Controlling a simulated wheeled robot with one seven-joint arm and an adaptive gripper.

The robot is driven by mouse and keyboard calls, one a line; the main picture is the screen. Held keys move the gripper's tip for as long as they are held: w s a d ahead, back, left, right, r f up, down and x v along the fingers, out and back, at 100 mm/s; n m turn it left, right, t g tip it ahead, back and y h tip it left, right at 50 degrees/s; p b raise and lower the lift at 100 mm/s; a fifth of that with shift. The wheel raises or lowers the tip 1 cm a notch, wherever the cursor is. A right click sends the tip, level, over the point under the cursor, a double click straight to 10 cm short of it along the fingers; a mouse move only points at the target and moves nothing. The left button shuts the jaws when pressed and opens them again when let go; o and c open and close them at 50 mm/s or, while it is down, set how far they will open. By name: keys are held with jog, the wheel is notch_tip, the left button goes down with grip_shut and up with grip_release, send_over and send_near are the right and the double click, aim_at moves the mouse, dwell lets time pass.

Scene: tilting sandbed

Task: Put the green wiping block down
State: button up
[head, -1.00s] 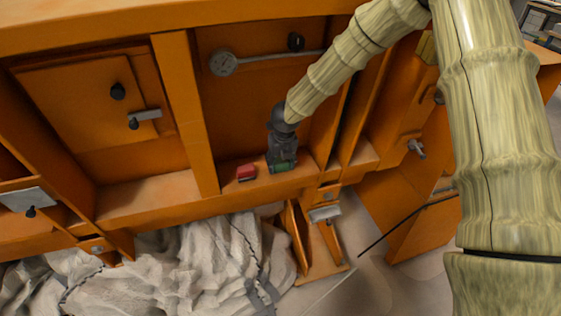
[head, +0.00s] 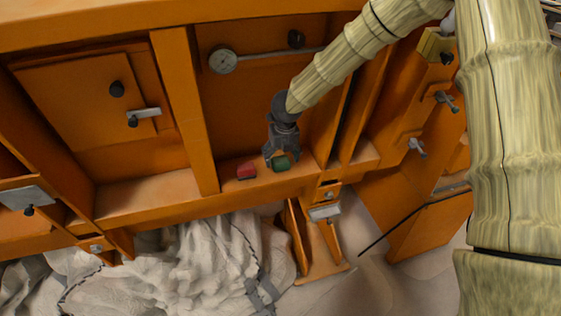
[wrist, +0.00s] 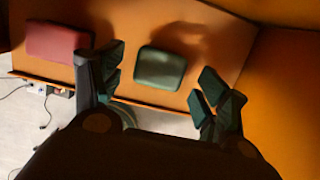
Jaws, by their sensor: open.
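The green wiping block (head: 281,163) lies on the orange ledge, just right of a red block (head: 246,171). In the wrist view the green block (wrist: 161,68) lies between and a little beyond my spread fingers, apart from both. My gripper (head: 278,155) is over the ledge at the green block, pointing down. In the wrist view my gripper (wrist: 157,88) is open with nothing between its pads. The red block (wrist: 58,43) lies beyond the left finger in that view.
The orange ledge (head: 150,194) runs left past a post (head: 186,110). A round gauge (head: 222,61) with a rod is on the panel behind. Upright orange plates stand right of my gripper. Below the ledge is rumpled pale sandbed-like material (head: 170,265).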

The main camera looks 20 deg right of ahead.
jog(key=b+v, duration=0.1)
jog(key=v, duration=0.8)
